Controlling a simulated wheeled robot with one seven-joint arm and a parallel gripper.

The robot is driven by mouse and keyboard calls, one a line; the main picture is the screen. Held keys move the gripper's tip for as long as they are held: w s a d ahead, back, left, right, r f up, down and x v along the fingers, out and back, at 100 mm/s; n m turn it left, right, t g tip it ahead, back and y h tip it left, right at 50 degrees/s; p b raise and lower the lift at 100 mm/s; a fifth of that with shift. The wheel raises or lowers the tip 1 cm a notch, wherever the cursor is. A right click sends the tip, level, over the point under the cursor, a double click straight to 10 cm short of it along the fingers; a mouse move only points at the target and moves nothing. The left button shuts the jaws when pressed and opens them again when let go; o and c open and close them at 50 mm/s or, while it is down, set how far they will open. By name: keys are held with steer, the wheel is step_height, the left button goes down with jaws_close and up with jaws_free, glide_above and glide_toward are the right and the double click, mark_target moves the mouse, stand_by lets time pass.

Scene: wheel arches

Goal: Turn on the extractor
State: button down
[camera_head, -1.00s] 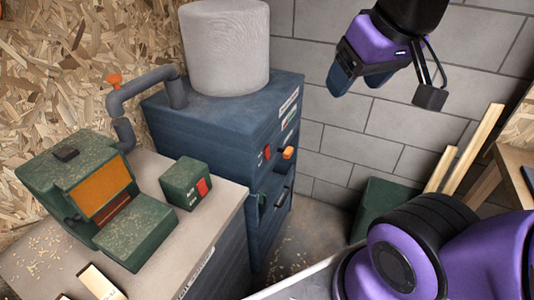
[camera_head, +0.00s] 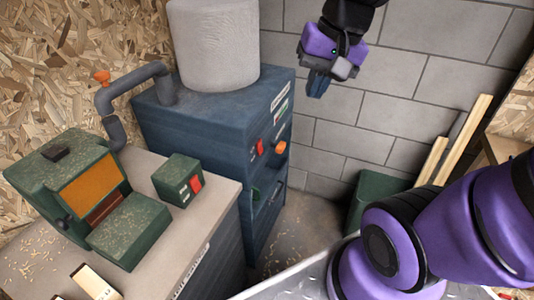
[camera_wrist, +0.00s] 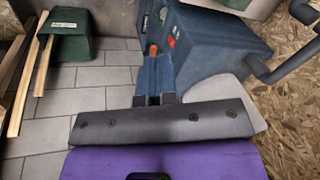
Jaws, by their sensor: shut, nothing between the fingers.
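The extractor is a dark blue cabinet (camera_head: 195,125) with a pale grey drum (camera_head: 213,45) on top. Its right-hand face carries a red switch (camera_head: 260,147) and an orange knob (camera_head: 281,147). My gripper (camera_head: 317,88) is shut and empty, in the air above and to the right of that face, apart from it. In the wrist view my shut blue fingers (camera_wrist: 157,62) point toward the cabinet (camera_wrist: 210,45). The orange knob (camera_wrist: 153,49) shows just past the fingertips, with the red switch (camera_wrist: 171,41) to its right. The fingers partly hide the cabinet.
A bench (camera_head: 205,220) at the left holds a green machine (camera_head: 85,195) and a green box (camera_head: 177,181) with a red switch. A grey pipe (camera_head: 130,88) with an orange handle (camera_head: 102,76) joins the cabinet. A green bin (camera_head: 375,195) and timber (camera_head: 462,140) stand by the block wall.

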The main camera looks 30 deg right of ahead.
mark_target(261, 152)
steer(key=w+d+f+m+g+y, duration=0.1)
steer(key=w+d+f+m+y, duration=0.1)
steer(key=w+f+m+y, duration=0.45)
steer(key=w+d+f+m+y, duration=0.3)
steer(key=w+f+m, duration=0.4)
steer(key=f+m, duration=0.4)
steer(key=w+d+f+m+t, duration=0.2)
steer(key=d+f+m+t, duration=0.2)
steer(key=f+m, duration=0.6)
steer(key=w+d+f+m+t, duration=0.2)
steer(key=d+f+m+t, duration=0.3)
steer(key=f+m, duration=0.6)
steer(key=shift+w+f+m+t+h, duration=0.25)
steer(key=shift+w+m+t+h, duration=0.1)
steer(key=shift+m+t, duration=0.9)
steer(key=shift+d, duration=0.1)
steer(key=x, duration=1.4)
